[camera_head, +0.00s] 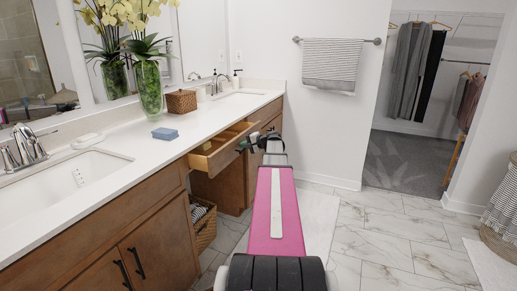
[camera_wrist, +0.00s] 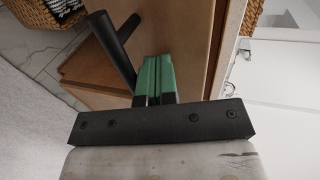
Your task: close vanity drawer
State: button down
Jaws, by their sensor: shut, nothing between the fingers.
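The vanity drawer (camera_head: 228,150) stands pulled out below the white countertop in the head view, its light wood inside showing. My gripper (camera_head: 243,146) is at the drawer's front, at the end of my pink arm. In the wrist view the green fingertips of my gripper (camera_wrist: 157,72) are together with nothing between them. They lie against or very close to the brown wood drawer front (camera_wrist: 190,32); contact is hard to tell. A black bar handle (camera_wrist: 112,45) is beside the fingers on the left, not gripped.
The countertop (camera_head: 120,155) holds a vase of flowers (camera_head: 149,85), a brown woven box (camera_head: 181,101) and a blue item (camera_head: 165,133). A wicker basket (camera_head: 204,226) sits below the drawer. The marble floor (camera_head: 390,240) at right is mostly clear.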

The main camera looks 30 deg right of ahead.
jog(key=w+a, duration=0.2)
jog(key=w, duration=0.1)
jog(key=w+a, duration=0.2)
jog(key=w, duration=0.1)
jog(key=w+a, duration=0.3)
jog(key=shift+w, duration=0.35)
